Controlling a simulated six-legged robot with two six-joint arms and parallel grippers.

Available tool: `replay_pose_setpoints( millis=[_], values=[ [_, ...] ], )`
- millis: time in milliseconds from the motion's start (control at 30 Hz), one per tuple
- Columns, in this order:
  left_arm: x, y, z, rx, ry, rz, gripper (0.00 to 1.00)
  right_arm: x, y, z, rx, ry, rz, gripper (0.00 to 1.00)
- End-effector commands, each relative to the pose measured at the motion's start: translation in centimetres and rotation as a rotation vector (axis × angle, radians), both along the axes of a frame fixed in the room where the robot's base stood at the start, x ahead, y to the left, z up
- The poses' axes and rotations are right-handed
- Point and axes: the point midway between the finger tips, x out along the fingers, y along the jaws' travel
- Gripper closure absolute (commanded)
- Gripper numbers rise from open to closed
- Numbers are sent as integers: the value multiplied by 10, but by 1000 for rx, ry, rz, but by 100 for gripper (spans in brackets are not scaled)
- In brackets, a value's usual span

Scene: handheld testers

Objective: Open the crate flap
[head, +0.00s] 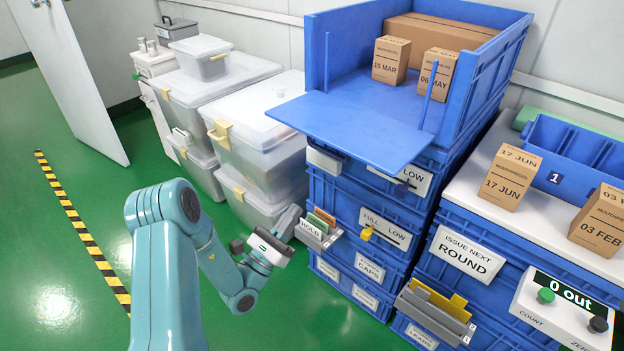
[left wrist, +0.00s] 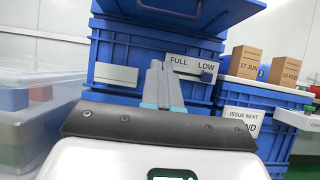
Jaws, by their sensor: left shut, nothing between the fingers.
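The top blue crate (head: 316,50) stands on a stack of blue crates. Its front flap (head: 350,122) is folded down and sticks out flat toward me, leaving the front open. In the left wrist view the flap (left wrist: 190,12) shows from below, at the top. My left gripper (head: 289,222) is shut and empty, below and to the left of the flap and apart from it. In the left wrist view its fingertips (left wrist: 160,66) are together, pointing at the stack. My right gripper is not in view.
Cartons (head: 391,60) stand inside the open crate. Clear lidded bins (head: 262,130) stand left of the stack. A card holder (head: 318,230) juts from the stack near my left gripper. A white bench top (head: 480,222) with cartons is at right. Green floor at left is free.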

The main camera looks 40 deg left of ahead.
Motion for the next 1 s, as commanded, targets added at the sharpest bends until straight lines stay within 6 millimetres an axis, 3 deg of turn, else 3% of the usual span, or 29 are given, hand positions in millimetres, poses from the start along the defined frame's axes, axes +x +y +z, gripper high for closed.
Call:
replay_pose_setpoints(
  millis=[467, 700, 1000],
  values=[
    [82, -9, 50, 2, -6, -9, 100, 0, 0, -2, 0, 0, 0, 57],
    [90, -9, 81, 0, -4, -7, 100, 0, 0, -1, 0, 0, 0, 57],
    [91, -9, 88, -1, -2, -8, 100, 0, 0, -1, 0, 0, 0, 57]
  ],
)
